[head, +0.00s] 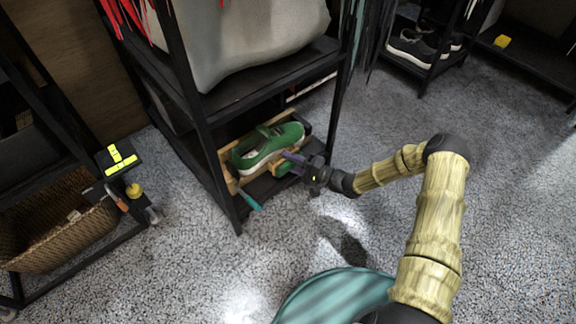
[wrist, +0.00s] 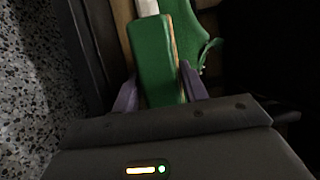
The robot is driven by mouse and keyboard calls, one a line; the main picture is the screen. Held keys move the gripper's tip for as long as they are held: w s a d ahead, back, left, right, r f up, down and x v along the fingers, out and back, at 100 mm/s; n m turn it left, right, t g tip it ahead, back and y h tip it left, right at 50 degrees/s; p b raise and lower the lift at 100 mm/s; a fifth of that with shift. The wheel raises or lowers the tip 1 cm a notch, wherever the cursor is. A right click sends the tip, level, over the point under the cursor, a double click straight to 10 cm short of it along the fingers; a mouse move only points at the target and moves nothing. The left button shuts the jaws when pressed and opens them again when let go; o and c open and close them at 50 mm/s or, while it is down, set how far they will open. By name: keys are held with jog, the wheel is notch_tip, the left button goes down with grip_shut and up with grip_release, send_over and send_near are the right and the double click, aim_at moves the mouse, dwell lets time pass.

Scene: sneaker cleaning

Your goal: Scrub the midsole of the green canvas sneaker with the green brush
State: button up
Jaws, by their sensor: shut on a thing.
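The green canvas sneaker (head: 270,142) with its pale midsole (head: 256,161) lies in a wooden tray (head: 226,170) on the low shelf of the black rack. My gripper (head: 291,164) reaches in from the right, beside the sneaker's near side. Its purple fingers are shut on the green brush (head: 284,169). In the wrist view the brush (wrist: 158,58) is a green block between the fingertips (wrist: 160,92), with a pale part at its far end. Green fabric, apparently the sneaker (wrist: 205,40), shows just right of it. Whether the bristles touch the midsole is hidden.
Rack posts (head: 333,115) and the shelf above with a large grey bag (head: 235,40) close in the space around the tray. A teal item (head: 250,200) sticks out at the shelf's front. A wicker basket (head: 60,235) stands left. Open speckled floor (head: 480,150) lies right.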

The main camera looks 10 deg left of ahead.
jog(key=shift+w+d+t, duration=0.3)
jog(key=shift+w+d, duration=0.55)
jog(key=shift+w, duration=0.15)
jog(key=shift+w+d+r, duration=0.15)
jog(key=shift+r, duration=0.05)
jog(key=shift+w, duration=0.1)
jog(key=shift+w+d+b, duration=0.9)
jog(key=shift+w+d, duration=0.1)
jog(key=shift+w, duration=0.05)
jog(key=shift+w+d, duration=0.2)
jog(key=shift+d, duration=0.15)
jog(key=shift+s+f, duration=0.1)
jog(key=shift+s, duration=0.1)
